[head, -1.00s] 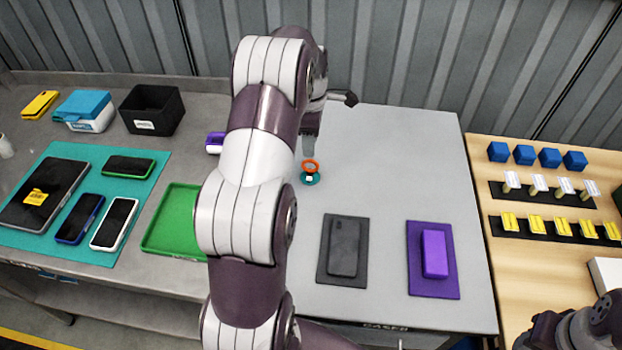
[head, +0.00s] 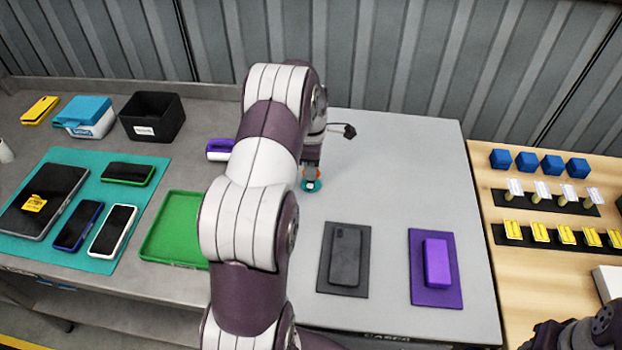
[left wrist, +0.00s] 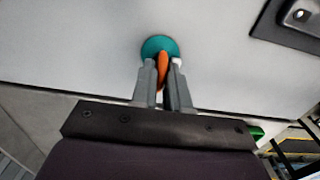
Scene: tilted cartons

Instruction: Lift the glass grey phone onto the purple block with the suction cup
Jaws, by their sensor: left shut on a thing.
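The grey phone (head: 345,256) lies flat on a dark grey mat (head: 361,238); its camera corner shows in the left wrist view (left wrist: 302,14). The purple block (head: 437,263) sits on a purple mat (head: 418,252) to the right of the phone. The suction cup, a teal disc with an orange ring, stands on the grey tabletop behind the phone, its disc visible in the left wrist view (left wrist: 157,45). My left gripper (head: 312,172) reaches down at it. In the left wrist view my left gripper (left wrist: 163,70) is shut on the orange ring. My right gripper is out of view.
A green tray (head: 168,228) and a teal mat (head: 92,258) with several phones are left of my arm. A black bin (head: 152,118) stands behind. Blue cubes (head: 525,157) and yellow pieces (head: 540,232) are on the wooden table at right. Grey tabletop behind the purple block is clear.

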